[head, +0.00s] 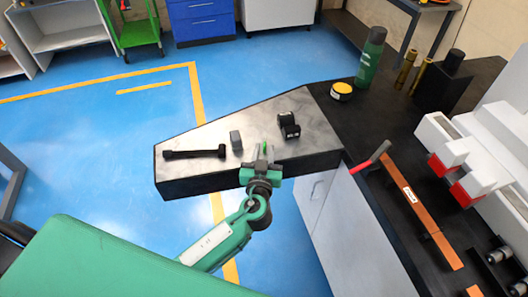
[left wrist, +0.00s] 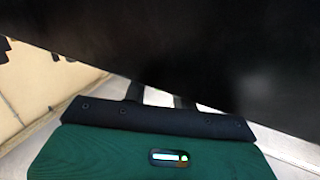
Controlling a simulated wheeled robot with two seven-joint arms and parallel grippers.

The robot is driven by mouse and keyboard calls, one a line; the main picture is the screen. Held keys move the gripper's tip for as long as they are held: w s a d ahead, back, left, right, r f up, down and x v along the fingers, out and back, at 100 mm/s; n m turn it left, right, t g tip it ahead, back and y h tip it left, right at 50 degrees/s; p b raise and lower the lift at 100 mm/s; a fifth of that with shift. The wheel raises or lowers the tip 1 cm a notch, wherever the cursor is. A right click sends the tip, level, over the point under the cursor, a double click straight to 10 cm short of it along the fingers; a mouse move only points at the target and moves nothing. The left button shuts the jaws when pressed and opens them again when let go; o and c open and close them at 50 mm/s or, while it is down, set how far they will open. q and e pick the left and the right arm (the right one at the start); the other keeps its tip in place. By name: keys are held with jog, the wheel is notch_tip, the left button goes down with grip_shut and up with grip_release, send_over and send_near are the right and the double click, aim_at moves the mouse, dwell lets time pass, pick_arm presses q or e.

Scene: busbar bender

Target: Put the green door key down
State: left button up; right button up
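My left gripper (head: 263,158) is over the front edge of the metal-topped bench (head: 210,135), pointing away from me. A small green piece, apparently the green door key (head: 264,147), shows between its close-set fingertips. Its lower part is hidden by the fingers, and I cannot tell whether it touches the bench top. In the left wrist view a dark surface covers the fingertips (left wrist: 160,97) and the key is not visible. My right gripper is not in view.
On the bench lie a black bar-shaped tool (head: 195,153), a grey block (head: 236,140) and a black part (head: 289,125). The dark worktop at right holds a green can (head: 370,57), a yellow-topped puck (head: 342,91), a red-handled tool (head: 371,157) and an orange bar (head: 418,208).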

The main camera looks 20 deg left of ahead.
pick_arm(q)
jog(key=shift+r+p, duration=0.4)
jog(key=shift+p, duration=0.1)
jog(key=b+v, duration=0.5)
jog(key=v, duration=0.7)
jog(key=shift+f, duration=0.1)
notch_tip(320, 180, down, 21)
jog(key=m+g+h, duration=0.2)
jog(key=m+g, duration=0.2)
jog(key=g, duration=0.1)
jog(key=s+a+f+m+g+h, duration=0.1)
jog(key=s+a+f+g, duration=0.15)
jog(key=f, duration=0.75)
jog(key=s+a+f+m+g, duration=0.15)
jog(key=s+f, duration=0.25)
jog(key=f, duration=0.6)
jog(key=s+a+f+g, duration=0.2)
jog(key=s+f, duration=0.5)
jog(key=s, duration=0.3)
jog(key=s+a+f+n+g, duration=0.1)
jog(key=s+a+f+g, duration=0.2)
jog(key=s+f, duration=0.4)
jog(key=s+a+f+g+h, duration=0.1)
jog(key=s+a+f+g, duration=0.1)
jog(key=s+f, duration=0.5)
jog(key=s+a, duration=0.1)
jog(key=s, duration=0.5)
jog(key=shift+s+f+n+g, duration=0.25)
jog(key=shift+s+n+g, duration=0.05)
jog(key=shift+s+n, duration=0.1)
